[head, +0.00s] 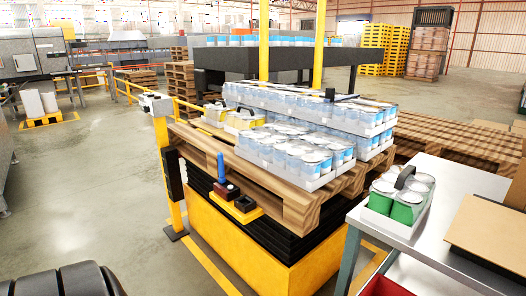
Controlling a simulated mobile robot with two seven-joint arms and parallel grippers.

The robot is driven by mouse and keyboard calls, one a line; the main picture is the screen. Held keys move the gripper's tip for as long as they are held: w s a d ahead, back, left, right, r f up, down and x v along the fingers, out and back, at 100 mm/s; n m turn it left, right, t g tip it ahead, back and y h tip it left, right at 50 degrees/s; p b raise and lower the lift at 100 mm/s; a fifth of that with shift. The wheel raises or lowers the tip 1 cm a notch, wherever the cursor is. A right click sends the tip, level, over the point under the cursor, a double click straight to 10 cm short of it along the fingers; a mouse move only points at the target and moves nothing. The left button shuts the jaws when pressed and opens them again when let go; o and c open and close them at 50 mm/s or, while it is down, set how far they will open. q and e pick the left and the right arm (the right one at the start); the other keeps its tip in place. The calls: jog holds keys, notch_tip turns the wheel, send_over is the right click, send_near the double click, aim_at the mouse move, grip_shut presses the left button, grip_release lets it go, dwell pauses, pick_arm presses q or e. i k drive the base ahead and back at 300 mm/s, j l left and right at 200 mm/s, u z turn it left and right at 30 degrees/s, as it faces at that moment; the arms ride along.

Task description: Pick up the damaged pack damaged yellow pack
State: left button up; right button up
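Two small packs with yellow cans and dark handles sit at the left rear of the wooden pallet in the head view. The nearer yellow pack (243,121) is beside the trays of blue-and-white cans, and the other yellow pack (216,112) is just behind it to the left. Both are small in the picture, and I cannot tell which one is damaged. Neither of my grippers is in view.
The pallet (285,190) rests on a yellow lift with black bellows (225,205). Shrink-wrapped can trays (290,150) fill much of it. A yellow post (163,165) stands at its left. A green pack (400,200) stands on the right table (445,225).

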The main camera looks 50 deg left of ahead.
aim_at(215, 113)
jog(key=u, duration=1.9)
jog(key=i+j+u, duration=0.25)
jog(key=i, duration=0.25)
jog(key=i+j+u, duration=0.2)
jog(key=i+j, duration=0.15)
jog(key=i, duration=0.15)
jog(key=i+j+u, duration=0.25)
jog(key=i, duration=0.25)
jog(key=i+u, duration=0.25)
jog(key=i, duration=0.3)
jog(key=i+l+u, duration=0.15)
jog(key=i, duration=1.25)
jog(key=i+j, duration=0.1)
jog(key=i, duration=1.35)
jog(key=i+l+z, duration=0.1)
jog(key=i+z, duration=0.3)
jog(key=i+j+z, duration=0.1)
jog(key=i+z, duration=0.3)
jog(key=i, duration=0.15)
jog(key=i+j+z, duration=0.2)
jog(key=i+z, duration=0.35)
jog(key=z, duration=0.25)
jog(key=i+z, duration=0.2)
jog(key=z, duration=0.25)
jog(key=i+j+z, duration=0.1)
jog(key=z, duration=0.3)
jog(key=i+j+z, duration=0.2)
jog(key=z, duration=0.25)
